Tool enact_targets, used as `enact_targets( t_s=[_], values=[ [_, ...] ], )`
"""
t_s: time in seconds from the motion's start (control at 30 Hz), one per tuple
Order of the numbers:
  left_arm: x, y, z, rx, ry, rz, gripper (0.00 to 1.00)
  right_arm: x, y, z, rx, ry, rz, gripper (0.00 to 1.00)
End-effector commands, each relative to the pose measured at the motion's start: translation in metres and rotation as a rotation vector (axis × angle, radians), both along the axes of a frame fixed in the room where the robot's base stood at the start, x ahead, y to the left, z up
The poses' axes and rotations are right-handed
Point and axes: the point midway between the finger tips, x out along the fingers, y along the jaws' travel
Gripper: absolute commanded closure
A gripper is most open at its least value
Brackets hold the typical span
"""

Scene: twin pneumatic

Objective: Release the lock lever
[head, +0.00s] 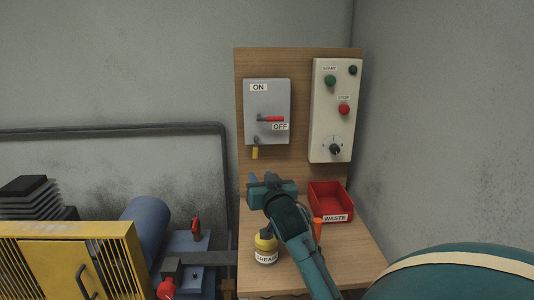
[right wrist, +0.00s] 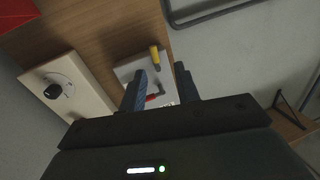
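A grey switch box (head: 268,100) with ON and OFF labels is mounted on the wooden panel. Its red lever (head: 271,119) points right, just above the OFF label. A small yellow-handled piece (head: 255,152) hangs at the box's lower left; I cannot tell whether it is the lock lever. My right gripper (head: 261,177) is below it, apart from it. In the right wrist view, the fingers are spread and empty, with the yellow handle (right wrist: 154,58) and the red lever (right wrist: 154,97) showing between or beyond them. My left gripper is not in view.
A control panel (head: 332,145) with start and stop buttons is right of the box. A red WASTE bin (head: 335,216), a grease jar (head: 265,257) and an orange item (head: 318,229) stand on the wooden shelf. Machinery with a yellow guard (head: 60,232) is at lower left.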

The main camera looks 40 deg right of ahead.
Motion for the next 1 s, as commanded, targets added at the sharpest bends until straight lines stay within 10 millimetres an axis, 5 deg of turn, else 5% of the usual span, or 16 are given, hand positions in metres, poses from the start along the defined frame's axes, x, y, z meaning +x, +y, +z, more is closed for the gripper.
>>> enact_targets(
  t_s=[0.27,1.0],
  values=[
    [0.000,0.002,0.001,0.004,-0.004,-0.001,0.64,0.007,-0.014,0.012,0.012,-0.027,-0.026,0.68],
    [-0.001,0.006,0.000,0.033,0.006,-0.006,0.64,0.109,-0.070,0.011,0.011,-0.024,-0.025,0.68]
  ],
)
